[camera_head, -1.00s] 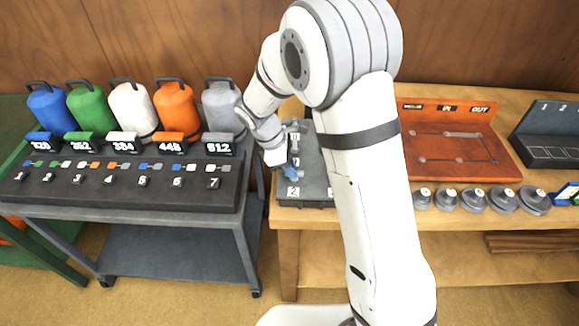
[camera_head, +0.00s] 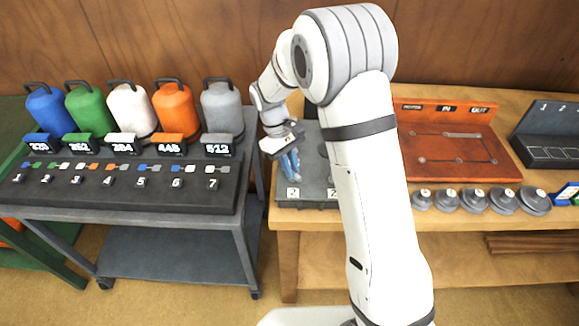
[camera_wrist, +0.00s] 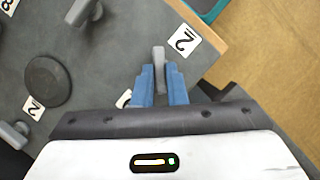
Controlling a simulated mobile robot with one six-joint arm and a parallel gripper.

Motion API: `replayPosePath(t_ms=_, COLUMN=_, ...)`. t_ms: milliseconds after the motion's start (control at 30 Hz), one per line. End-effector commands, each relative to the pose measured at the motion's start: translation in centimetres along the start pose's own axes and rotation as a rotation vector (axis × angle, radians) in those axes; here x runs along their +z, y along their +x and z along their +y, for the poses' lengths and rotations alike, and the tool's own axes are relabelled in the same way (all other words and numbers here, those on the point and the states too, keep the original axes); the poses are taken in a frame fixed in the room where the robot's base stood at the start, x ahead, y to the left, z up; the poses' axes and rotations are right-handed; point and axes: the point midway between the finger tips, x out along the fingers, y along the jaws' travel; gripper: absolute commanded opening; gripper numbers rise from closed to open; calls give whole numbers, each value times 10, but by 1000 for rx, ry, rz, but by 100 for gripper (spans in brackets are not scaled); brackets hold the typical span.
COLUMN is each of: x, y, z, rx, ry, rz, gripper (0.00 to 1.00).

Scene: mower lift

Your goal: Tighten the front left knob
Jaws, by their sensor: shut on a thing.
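My gripper is shut on this knob. In the head view my gripper (camera_head: 291,168) points down over the front left part of the dark grey plate (camera_head: 313,178), just behind a label (camera_head: 293,193). The knob itself is hidden there. In the wrist view another grey knob (camera_wrist: 85,11) shows at the top and a further one (camera_wrist: 14,133) at the lower left.
A dark round disc (camera_wrist: 47,82) lies on the plate between the knobs. A cart with a dark numbered rack (camera_head: 120,188) and several coloured canisters stands left. An orange board (camera_head: 450,143) and several grey round weights (camera_head: 473,200) lie right on the wooden bench (camera_head: 500,220).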

Motion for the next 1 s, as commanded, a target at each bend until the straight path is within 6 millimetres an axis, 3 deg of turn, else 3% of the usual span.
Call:
replayPosePath(t_ms=600, x=2, y=0, z=6, rx=-214, ry=519, rz=1, gripper=0)
replayPosePath(t_ms=1000, x=3, y=1, z=7, rx=-294, ry=710, rz=1, gripper=0)
